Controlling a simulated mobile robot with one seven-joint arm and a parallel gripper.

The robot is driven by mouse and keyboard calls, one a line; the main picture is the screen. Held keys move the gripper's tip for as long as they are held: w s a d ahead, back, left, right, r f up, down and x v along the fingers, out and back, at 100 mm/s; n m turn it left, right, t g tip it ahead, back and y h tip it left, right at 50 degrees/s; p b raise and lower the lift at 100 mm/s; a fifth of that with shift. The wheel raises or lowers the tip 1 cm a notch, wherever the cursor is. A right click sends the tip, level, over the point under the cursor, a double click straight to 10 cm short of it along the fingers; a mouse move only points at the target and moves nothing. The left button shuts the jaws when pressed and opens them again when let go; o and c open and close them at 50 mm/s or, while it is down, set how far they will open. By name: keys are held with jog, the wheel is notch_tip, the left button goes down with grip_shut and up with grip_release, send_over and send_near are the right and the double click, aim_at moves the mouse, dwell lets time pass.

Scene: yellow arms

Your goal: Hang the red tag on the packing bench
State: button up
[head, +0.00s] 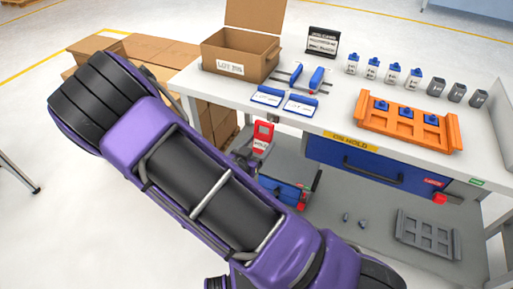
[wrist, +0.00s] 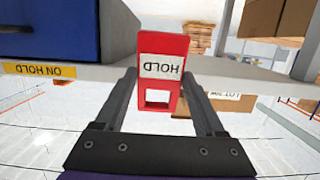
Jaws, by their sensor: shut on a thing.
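The red tag (head: 263,131) has a white label reading HOLD and a rectangular opening at one end. My gripper (head: 248,151) is shut on it, in front of the left part of the packing bench (head: 222,92). In the wrist view the tag (wrist: 176,46) stands between the two fingers of my gripper (wrist: 160,82), its lettering upside down. It overlaps the bench's front edge (wrist: 230,74) in that view; I cannot tell whether they touch. A small dark fitting (head: 274,119) shows at the bench edge just above the tag in the head view.
A yellow ON HOLD strip (head: 350,139) marks the bench edge, right of the tag. Below it is a blue drawer (head: 400,172). An open carton (head: 240,58), blue-edged cards (head: 300,105) and an orange rack (head: 408,128) stand on top. A grey tray (head: 425,235) lies on the lower shelf.

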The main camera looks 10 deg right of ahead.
aim_at(262, 140)
jog(key=shift+x, duration=1.85)
jog(key=shift+w+d+f+b, duration=0.4)
jog(key=shift+w+b, duration=0.15)
jog(key=shift+b, duration=0.4)
jog(key=o, duration=1.3)
jog(key=shift+o, duration=0.2)
